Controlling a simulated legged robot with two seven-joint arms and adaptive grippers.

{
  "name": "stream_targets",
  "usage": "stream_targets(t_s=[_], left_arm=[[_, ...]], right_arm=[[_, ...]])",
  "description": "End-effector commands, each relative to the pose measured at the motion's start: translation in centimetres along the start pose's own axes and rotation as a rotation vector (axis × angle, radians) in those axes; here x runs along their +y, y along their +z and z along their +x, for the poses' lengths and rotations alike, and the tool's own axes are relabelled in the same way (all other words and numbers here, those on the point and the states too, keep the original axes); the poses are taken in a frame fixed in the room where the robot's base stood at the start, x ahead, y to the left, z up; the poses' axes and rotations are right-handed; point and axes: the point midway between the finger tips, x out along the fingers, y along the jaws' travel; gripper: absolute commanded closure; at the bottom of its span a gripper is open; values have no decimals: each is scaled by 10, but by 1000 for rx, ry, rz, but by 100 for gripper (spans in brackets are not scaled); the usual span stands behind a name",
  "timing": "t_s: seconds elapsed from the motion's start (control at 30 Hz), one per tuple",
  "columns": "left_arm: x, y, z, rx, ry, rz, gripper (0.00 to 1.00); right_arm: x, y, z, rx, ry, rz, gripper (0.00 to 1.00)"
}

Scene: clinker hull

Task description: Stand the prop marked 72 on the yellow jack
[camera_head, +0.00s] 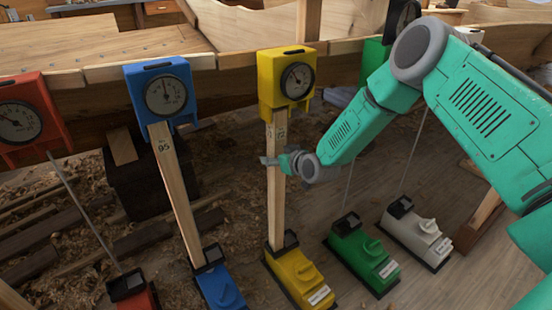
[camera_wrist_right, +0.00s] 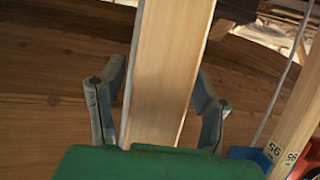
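The pale wooden prop (camera_head: 276,190), with a mark near its top that looks like 72, stands nearly upright. Its foot is at the black cup of the yellow jack (camera_head: 298,279), and its top meets the underside of the yellow dial unit (camera_head: 286,82). My right gripper (camera_head: 271,160) is at the prop's upper half. In the wrist view, its two fingers (camera_wrist_right: 157,100) lie on either side of the prop (camera_wrist_right: 168,60), with gaps showing, so it looks open around it. Whether a finger touches the wood is unclear. My left gripper is not in view.
A prop marked 95 (camera_head: 174,190) stands between the blue jack (camera_head: 220,288) and blue dial (camera_head: 162,92) at left. Green (camera_head: 363,254) and white (camera_head: 416,234) jacks stand at right, with thin rods above. A red dial (camera_head: 28,118) is far left. Shavings and planks cover the floor.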

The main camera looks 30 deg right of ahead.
Motion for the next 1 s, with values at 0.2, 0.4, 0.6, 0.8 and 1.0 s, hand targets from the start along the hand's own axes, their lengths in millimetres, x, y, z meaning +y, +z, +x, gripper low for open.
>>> stream_targets(t_s=[0.2,0.4,0.6,0.8,1.0], left_arm=[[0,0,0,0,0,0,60],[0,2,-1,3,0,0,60],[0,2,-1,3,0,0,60],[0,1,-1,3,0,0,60],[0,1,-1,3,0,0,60]], right_arm=[[0,1,0,-3,-1,0,37],[0,3,-6,-7,-1,1,37],[0,2,-38,-6,-1,2,37],[0,2,-81,-4,-1,3,37],[1,2,-110,-5,-1,1,37]])
